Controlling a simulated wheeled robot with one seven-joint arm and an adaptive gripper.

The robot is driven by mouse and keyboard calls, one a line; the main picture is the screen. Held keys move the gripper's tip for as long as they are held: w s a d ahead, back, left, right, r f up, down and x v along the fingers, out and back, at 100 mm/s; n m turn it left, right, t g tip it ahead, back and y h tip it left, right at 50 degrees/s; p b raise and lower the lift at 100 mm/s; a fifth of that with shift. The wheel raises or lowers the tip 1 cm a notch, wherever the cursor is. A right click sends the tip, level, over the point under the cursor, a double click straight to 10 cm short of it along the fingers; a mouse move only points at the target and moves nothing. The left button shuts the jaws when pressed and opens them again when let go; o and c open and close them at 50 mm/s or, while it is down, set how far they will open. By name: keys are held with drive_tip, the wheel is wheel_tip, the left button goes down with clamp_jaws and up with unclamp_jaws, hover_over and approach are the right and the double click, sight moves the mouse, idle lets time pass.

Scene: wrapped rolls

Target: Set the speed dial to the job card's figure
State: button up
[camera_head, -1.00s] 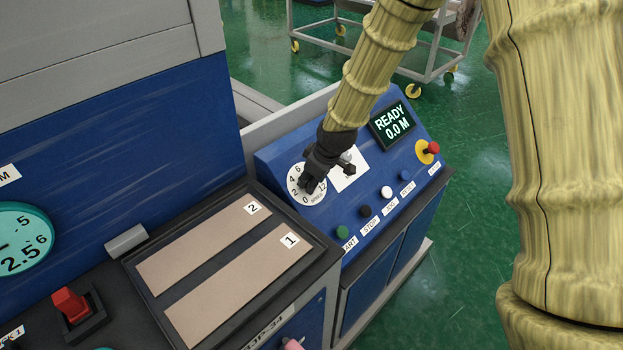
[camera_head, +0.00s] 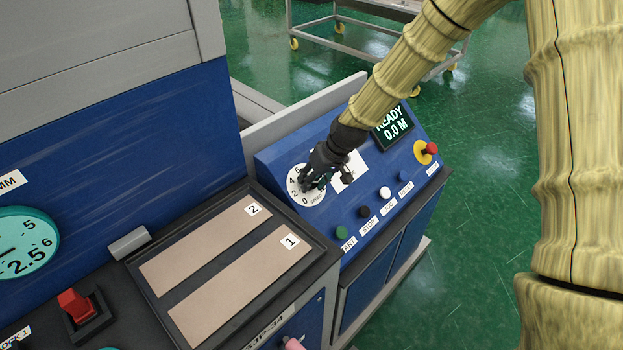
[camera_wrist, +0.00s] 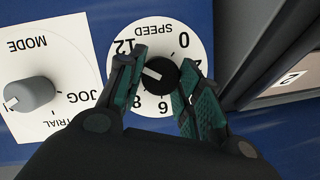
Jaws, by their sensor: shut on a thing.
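The speed dial (camera_head: 295,194) is a white disc marked SPEED on the sloped blue panel. It also shows in the wrist view (camera_wrist: 155,105), with its numerals upside down. Its black knob (camera_wrist: 161,75) has a white pointer line aimed left in the wrist view, towards the left finger and a little below the 12. That finger hides the scale there. My gripper (camera_head: 310,184) is shut on the knob, with one teal-padded finger on each side of it in the wrist view (camera_wrist: 163,72). I cannot make out a job card.
The grey mode knob (camera_wrist: 30,94) sits close beside my gripper. The display (camera_head: 392,128) shows READY 0.0 M. Coloured buttons, including a green one (camera_head: 341,232), and a red-topped control (camera_head: 431,148) share the panel. A tray (camera_head: 190,224) lies left of it.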

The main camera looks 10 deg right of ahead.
drive_tip(key=shift+f+m+y, duration=0.1)
drive_tip(key=shift+m+y, duration=0.2)
drive_tip(key=shift+m, duration=0.7)
drive_tip(key=shift+s, duration=0.1)
drive_tip(key=o, duration=1)
drive_tip(key=shift+d, duration=0.1)
drive_tip(key=shift+d+r, duration=0.2)
drive_tip(key=shift+r, duration=0.45)
drive_tip(key=v, duration=1)
drive_tip(key=shift+s+d+r, duration=0.2)
drive_tip(key=shift+r, duration=0.1)
